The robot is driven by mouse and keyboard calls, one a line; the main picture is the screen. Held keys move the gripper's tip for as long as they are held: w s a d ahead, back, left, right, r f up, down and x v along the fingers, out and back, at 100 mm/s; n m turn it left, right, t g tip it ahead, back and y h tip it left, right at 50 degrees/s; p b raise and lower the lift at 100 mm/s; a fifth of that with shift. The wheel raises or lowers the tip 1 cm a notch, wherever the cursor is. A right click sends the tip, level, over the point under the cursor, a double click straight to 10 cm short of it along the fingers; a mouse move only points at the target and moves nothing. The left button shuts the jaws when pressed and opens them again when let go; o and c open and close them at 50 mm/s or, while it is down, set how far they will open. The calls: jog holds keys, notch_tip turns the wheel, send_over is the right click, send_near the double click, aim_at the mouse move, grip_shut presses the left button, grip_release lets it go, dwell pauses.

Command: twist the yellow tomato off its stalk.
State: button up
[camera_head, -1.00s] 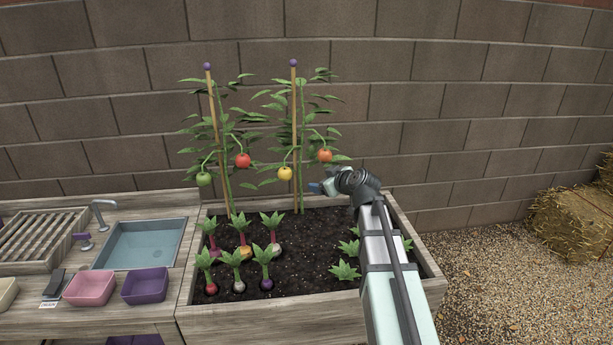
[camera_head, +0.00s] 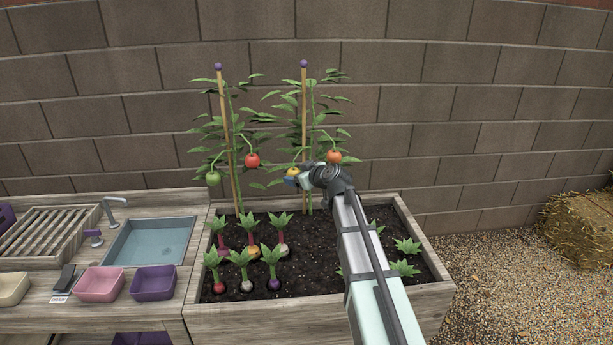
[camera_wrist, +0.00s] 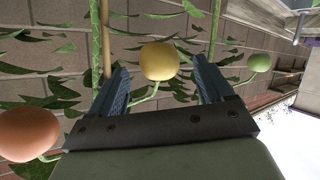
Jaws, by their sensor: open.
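The yellow tomato (camera_wrist: 160,62) hangs on its green stalk between the two open fingers of my gripper (camera_wrist: 162,85) in the wrist view. There is a gap on both sides, and neither finger visibly touches it. In the head view only part of the yellow tomato (camera_head: 293,171) shows, with my gripper (camera_head: 295,181) at it and covering its lower side. The stalk curves up to the right-hand staked plant (camera_head: 312,115).
An orange tomato (camera_head: 334,157) hangs close right of my gripper. A red tomato (camera_head: 252,160) and a green tomato (camera_head: 213,178) hang to the left. Wooden stakes and leaves stand close behind. Root vegetables (camera_head: 246,257) grow in the bed below; the brick wall (camera_head: 450,120) is behind.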

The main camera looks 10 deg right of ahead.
aim_at(293, 173)
jog(key=shift+x, duration=2.15)
jog(key=c, duration=1.2)
jog(key=shift+m, duration=1.2)
jog(key=shift+m, duration=0.3)
jog(key=shift+m, duration=0.8)
jog(key=shift+d+m, duration=0.1)
jog(key=shift+m, duration=0.2)
jog(key=shift+m, duration=0.9)
